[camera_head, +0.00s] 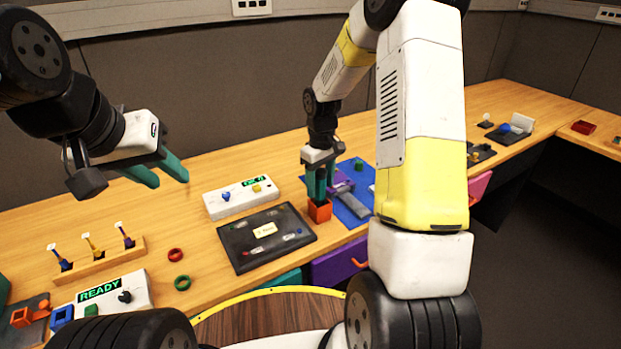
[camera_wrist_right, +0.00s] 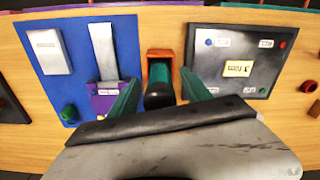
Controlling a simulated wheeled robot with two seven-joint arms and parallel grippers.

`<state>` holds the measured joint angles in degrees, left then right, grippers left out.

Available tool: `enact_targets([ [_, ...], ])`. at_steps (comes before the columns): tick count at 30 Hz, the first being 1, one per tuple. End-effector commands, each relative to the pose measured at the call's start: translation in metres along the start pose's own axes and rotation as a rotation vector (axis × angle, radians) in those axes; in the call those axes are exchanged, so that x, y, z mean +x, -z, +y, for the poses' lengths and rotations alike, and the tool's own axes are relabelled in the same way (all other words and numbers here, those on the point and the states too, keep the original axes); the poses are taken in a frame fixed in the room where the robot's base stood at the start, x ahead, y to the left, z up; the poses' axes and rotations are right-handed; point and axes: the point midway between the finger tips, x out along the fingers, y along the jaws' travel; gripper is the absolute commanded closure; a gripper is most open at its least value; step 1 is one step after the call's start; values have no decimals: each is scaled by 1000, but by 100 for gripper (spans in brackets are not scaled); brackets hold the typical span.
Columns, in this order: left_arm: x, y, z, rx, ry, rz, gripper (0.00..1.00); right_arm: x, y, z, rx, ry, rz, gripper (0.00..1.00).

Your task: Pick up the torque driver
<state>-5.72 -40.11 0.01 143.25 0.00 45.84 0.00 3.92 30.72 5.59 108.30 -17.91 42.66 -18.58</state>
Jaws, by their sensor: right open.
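An orange holder (camera_head: 319,211) stands on the table between the blue mat and the black panel. In the right wrist view a dark upright handle (camera_wrist_right: 159,92), apparently the torque driver's, stands in front of the orange holder (camera_wrist_right: 160,56). In the head view the driver is mostly hidden by the fingers. My right gripper (camera_head: 319,186) points down just over the holder. Its two green fingers are apart, one on each side of the handle; contact cannot be told. My left gripper (camera_head: 160,172) is open and empty, above the table at the left.
A black panel (camera_head: 240,252) lies left of the holder, with a white switch box (camera_head: 213,206) behind it. A blue mat (camera_head: 350,212) with a purple fixture lies to the right. A rack (camera_head: 85,265) of small drivers, two rings and a READY box are at the left.

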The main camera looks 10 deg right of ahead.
Motion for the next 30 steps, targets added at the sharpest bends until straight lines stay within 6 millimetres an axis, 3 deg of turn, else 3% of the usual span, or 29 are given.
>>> enact_targets([
  [4,0,0,0,0,0,0,64,13,0,0,1,1,0,43],
  [11,0,0,0,0,0,0,64,14,0,0,1,0,0,43],
  [18,0,0,0,0,0,0,64,14,0,0,1,0,0,91],
  [20,0,0,0,0,0,0,64,14,0,0,1,0,1,100],
  [30,0,0,0,0,0,0,64,7,1,1,1,-2,3,100],
])
